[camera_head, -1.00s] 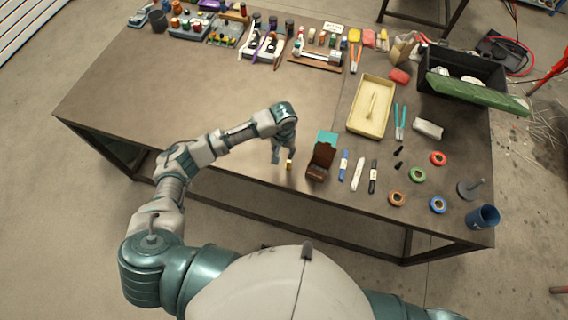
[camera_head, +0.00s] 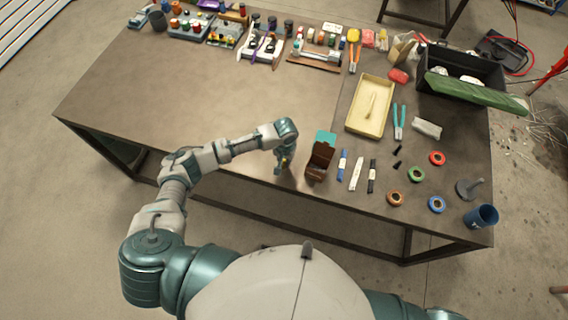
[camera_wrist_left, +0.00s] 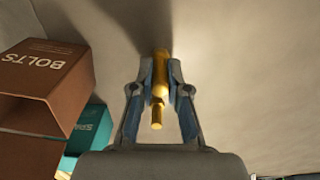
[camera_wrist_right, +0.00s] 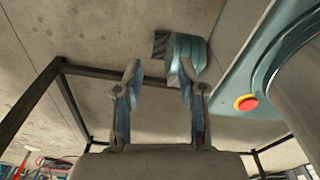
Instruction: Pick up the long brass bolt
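The long brass bolt (camera_wrist_left: 160,75) is between the fingertips of my left gripper (camera_wrist_left: 161,72) in the left wrist view. The fingers are drawn in against both sides of it, and its narrow end points back toward the palm. In the head view my left gripper (camera_head: 281,168) is near the table's front edge, with a bit of the brass bolt (camera_head: 284,161) showing beside the fingers. I cannot tell whether the bolt is clear of the table. My right gripper (camera_wrist_right: 157,75) is open and empty, away from the table top.
The brown box marked BOLTS (camera_wrist_left: 42,75) stands close beside the left gripper, with a teal box (camera_wrist_left: 88,130) behind it. Markers (camera_head: 356,174), tape rings (camera_head: 416,174) and a yellow tray (camera_head: 369,104) lie to the right. The table (camera_head: 190,100) is clear to the left.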

